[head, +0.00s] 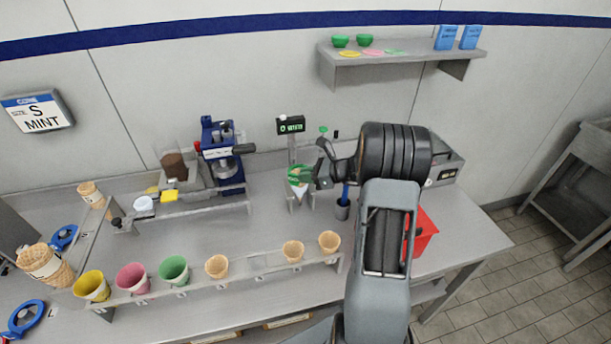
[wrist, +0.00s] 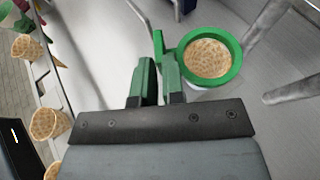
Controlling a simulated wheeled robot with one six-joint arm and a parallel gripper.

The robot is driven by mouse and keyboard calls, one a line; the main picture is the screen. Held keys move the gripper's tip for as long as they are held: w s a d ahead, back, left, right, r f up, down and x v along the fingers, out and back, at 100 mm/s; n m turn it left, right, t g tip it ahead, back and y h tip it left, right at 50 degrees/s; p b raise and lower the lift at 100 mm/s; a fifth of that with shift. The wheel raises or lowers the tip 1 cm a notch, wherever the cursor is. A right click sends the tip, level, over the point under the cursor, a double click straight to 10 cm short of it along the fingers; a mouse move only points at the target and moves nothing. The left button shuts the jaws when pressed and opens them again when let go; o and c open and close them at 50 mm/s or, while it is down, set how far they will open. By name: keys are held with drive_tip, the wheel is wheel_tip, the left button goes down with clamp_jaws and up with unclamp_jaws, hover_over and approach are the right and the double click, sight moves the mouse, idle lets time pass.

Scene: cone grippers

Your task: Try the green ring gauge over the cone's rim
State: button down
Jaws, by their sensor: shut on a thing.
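The green ring gauge (wrist: 236,52) is held by its handle in my gripper (wrist: 157,76), which is shut on it. In the wrist view the cone (wrist: 209,58) shows inside the ring, its waffle rim nearly filling the opening. I cannot tell whether the ring sits down around the rim or hovers just above it. In the head view the green gauge (head: 299,172) is at the top of the cone (head: 299,191), which stands point down in a pale holder. My gripper (head: 322,172) is just right of it, partly hidden by my arm.
A green-lit display (head: 291,125) stands behind the cone. A front rack holds several cones (head: 217,266) and coloured cups (head: 173,270). The counter between rack and cone is clear.

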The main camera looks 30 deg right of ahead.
drive_tip(key=shift+f, duration=0.15)
drive_tip(key=c, duration=1.1)
unclamp_jaws()
drive_tip(key=shift+c, duration=0.2)
drive_tip(key=b+v, duration=0.2)
drive_tip(key=v, duration=1.2)
drive_tip(key=shift+w, duration=0.1)
